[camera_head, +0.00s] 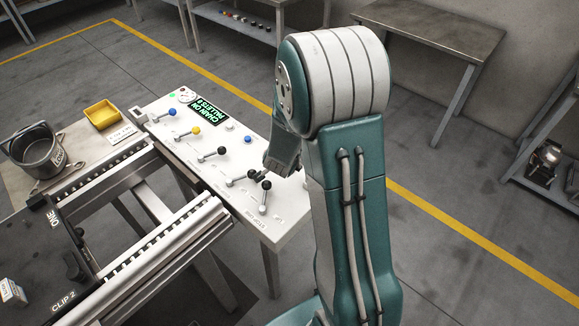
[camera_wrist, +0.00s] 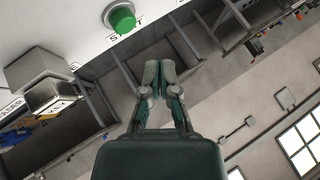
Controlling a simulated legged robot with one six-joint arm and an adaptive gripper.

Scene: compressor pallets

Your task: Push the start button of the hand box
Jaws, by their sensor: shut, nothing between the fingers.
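In the wrist view a round green button (camera_wrist: 122,19) sits in a pale collar on a white surface (camera_wrist: 45,22). Lettering beside it appears to read START, partly covered. My gripper (camera_wrist: 158,68) has its fingertips together and empty, below and right of the button in the picture, apart from it. I cannot make out the green start button in the head view; my arm hides part of that area.
Several levers with blue (camera_head: 172,112), yellow (camera_head: 195,131) and black (camera_head: 222,151) knobs stand up from the panel. A yellow bin (camera_head: 103,114) and a grey bucket (camera_head: 38,150) stand farther left. Open floor lies behind.

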